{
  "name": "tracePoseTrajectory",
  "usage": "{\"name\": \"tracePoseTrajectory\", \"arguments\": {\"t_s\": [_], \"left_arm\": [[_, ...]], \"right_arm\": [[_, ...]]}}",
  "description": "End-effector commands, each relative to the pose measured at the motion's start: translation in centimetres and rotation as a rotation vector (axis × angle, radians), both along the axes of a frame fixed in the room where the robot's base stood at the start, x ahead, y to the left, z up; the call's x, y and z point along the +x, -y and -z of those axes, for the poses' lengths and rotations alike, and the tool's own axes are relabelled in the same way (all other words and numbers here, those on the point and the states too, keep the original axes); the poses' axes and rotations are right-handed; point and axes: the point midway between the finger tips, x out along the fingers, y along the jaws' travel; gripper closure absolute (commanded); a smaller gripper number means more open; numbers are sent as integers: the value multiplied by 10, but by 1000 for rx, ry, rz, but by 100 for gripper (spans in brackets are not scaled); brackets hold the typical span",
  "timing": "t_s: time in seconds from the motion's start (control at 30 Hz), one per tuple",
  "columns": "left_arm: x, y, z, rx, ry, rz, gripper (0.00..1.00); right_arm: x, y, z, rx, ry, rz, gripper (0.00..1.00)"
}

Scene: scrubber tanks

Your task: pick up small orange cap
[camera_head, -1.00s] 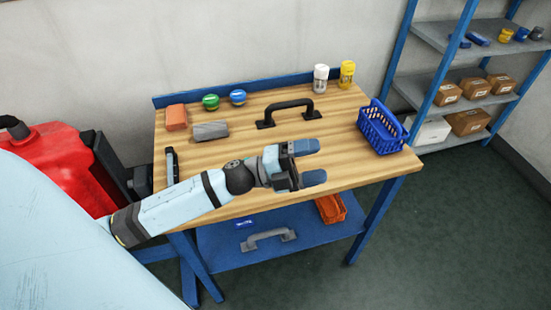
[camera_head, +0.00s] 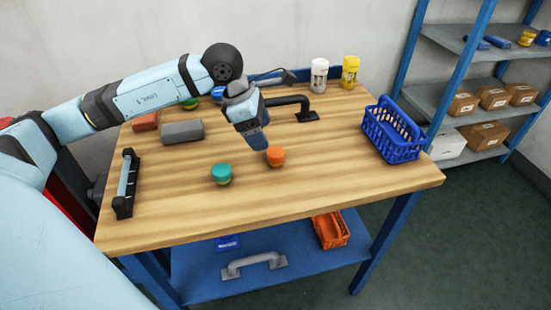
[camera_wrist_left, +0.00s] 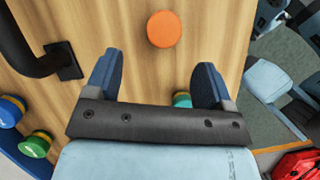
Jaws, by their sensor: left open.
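The small orange cap (camera_head: 275,156) stands on the wooden workbench, right of a teal-topped cap (camera_head: 221,174). In the left wrist view the orange cap (camera_wrist_left: 164,29) lies beyond the fingertips, roughly between their lines. My left gripper (camera_head: 255,143) points down above the bench, just left of and behind the orange cap. In the wrist view its two blue fingers (camera_wrist_left: 157,75) are apart, with nothing held. My right gripper does not show.
The workbench (camera_head: 310,185) also bears a black handle (camera_head: 290,104), a blue basket (camera_head: 392,133), white (camera_head: 319,75) and yellow (camera_head: 350,72) containers, a grey block (camera_head: 183,131) and a black-ended bar (camera_head: 126,184). The front middle of the bench is clear.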

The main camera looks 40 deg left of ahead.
Motion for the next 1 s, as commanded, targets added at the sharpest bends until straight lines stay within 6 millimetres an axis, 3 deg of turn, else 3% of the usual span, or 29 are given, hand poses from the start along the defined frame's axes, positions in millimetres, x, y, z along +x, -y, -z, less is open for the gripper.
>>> {"name": "tracePoseTrajectory", "arguments": {"t_s": [0.1, 0.37, 0.7, 0.93, 1.0], "left_arm": [[4, 6, 18, -2, -2, 1, 24], [7, 12, 32, -3, -2, 0, 24], [14, 30, 72, -4, -2, -1, 24], [15, 30, 73, -3, -1, 0, 24], [15, 30, 73, -3, -1, 0, 40]], "right_arm": [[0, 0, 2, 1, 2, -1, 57], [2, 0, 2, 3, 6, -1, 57], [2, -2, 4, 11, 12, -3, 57], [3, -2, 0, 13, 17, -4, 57], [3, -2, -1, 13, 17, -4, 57]]}}
